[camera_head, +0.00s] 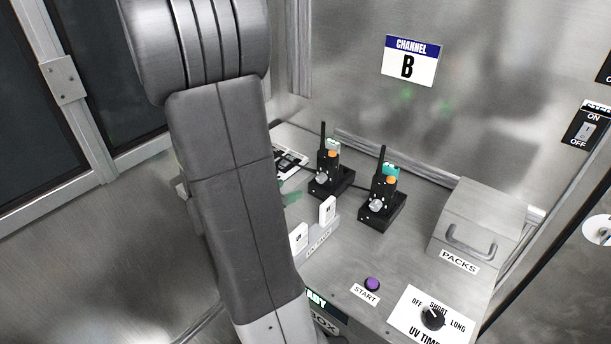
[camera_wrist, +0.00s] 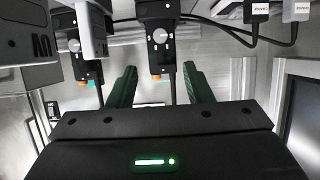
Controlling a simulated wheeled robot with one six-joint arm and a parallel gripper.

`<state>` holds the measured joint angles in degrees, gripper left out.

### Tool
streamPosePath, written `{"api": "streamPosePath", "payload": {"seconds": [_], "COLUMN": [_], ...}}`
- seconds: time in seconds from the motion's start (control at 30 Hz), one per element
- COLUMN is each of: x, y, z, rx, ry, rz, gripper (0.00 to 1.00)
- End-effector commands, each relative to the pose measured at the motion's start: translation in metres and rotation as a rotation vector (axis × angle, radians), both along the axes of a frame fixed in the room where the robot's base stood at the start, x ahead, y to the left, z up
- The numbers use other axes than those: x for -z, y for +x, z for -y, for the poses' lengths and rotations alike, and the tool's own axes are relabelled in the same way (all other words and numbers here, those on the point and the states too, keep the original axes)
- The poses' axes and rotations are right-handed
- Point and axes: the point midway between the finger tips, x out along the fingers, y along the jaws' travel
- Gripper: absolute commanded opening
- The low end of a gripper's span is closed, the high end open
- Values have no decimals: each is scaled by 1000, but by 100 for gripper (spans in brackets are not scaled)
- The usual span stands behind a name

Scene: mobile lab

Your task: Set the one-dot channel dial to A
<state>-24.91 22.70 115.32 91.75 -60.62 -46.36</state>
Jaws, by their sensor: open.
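Two black handheld radios stand in black docks on the metal counter: a left radio (camera_head: 333,158) and a right radio (camera_head: 386,184). The dots and dial settings are too small to read. A sign (camera_head: 409,61) on the back wall reads CHANNEL B. In the wrist view my gripper (camera_wrist: 160,87) is open, its green fingers apart and nothing held. One radio's silver dial (camera_wrist: 160,37) and orange knob appear between the fingers' lines. My arm mostly hides the gripper in the head view.
A PACKS box (camera_head: 485,220) with a handle stands right. A purple START button (camera_head: 372,284) and a UV TIME dial (camera_head: 433,318) are in front. An ON/OFF switch (camera_head: 585,130) is on the wall.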

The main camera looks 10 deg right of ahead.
Motion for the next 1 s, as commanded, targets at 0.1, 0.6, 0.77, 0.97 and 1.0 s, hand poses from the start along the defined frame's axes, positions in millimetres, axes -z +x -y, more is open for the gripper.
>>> {"api": "streamPosePath", "payload": {"seconds": [0.1, 0.6, 0.77, 0.97, 1.0], "x": [4, 38, 47, 52, 53], "y": [4, 61, 78, 88, 89], "z": [5, 64, 80, 90, 90], "rx": [2, 5, 3, 0, 0], "ry": [-1, 0, -1, 1, 0], "rz": [-1, -1, -1, -1, 0], "gripper": [46, 46, 46, 46, 46]}}
